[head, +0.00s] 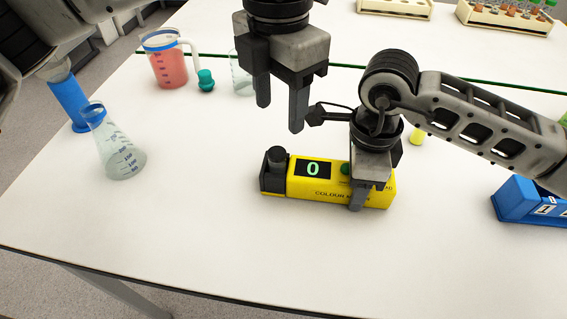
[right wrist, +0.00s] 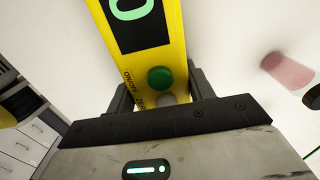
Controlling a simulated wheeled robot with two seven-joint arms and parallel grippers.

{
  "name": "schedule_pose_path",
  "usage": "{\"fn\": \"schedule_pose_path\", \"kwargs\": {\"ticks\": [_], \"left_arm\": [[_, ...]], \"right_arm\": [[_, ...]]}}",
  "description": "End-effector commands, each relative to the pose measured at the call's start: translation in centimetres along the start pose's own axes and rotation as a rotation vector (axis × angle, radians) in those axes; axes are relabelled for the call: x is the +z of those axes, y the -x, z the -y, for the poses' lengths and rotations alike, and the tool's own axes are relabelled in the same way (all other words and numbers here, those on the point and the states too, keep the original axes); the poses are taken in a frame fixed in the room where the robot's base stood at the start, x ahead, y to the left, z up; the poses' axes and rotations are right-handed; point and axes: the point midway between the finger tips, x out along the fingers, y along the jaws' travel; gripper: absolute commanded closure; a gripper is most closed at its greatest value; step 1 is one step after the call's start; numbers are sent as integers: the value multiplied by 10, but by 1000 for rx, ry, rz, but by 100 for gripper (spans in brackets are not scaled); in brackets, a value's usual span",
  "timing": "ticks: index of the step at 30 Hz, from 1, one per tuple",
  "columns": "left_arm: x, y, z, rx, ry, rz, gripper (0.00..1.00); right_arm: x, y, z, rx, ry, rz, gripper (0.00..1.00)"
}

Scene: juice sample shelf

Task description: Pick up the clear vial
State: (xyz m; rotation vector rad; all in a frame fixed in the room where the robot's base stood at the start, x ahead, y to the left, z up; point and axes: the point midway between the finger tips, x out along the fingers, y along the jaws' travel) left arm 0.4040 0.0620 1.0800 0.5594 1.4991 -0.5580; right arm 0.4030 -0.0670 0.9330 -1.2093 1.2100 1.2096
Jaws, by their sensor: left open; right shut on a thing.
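I cannot make out a clear vial in either view. The yellow colorimeter (head: 308,185) lies on the white bench in the head view, its display showing a green 0. A dark upright round piece (head: 276,160) stands at its left end; whether a vial is inside cannot be seen. My right gripper (head: 362,192) is shut across the colorimeter's right part. In the right wrist view the colorimeter (right wrist: 172,52) lies between the fingers, near a green button (right wrist: 160,78). My left gripper (head: 280,116) is open and empty, above and behind the colorimeter, pointing down.
A conical flask (head: 118,155), a blue cylinder (head: 68,98), a jug of red liquid (head: 170,68), a teal stopper (head: 206,80) and a clear beaker (head: 241,78) stand left. A blue box (head: 520,200) is at right. The front bench is clear.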

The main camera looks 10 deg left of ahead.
Motion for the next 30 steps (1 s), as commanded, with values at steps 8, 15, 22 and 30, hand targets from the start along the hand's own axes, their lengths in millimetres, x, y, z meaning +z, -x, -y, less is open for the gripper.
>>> {"fn": "schedule_pose_path", "kwargs": {"ticks": [8, 15, 22, 30], "left_arm": [[0, -37, 0, -1, 1, 0, 48], [-3, -55, -2, -1, 2, -1, 48], [-5, -87, -2, -1, 2, 0, 48], [-4, -91, -2, -1, 2, 2, 53]], "right_arm": [[0, 1, 0, -2, 0, 1, 81], [0, 1, 0, -2, 0, 2, 81], [0, 1, 0, -2, 0, 2, 81], [0, 1, 0, -2, 0, 2, 81]]}}
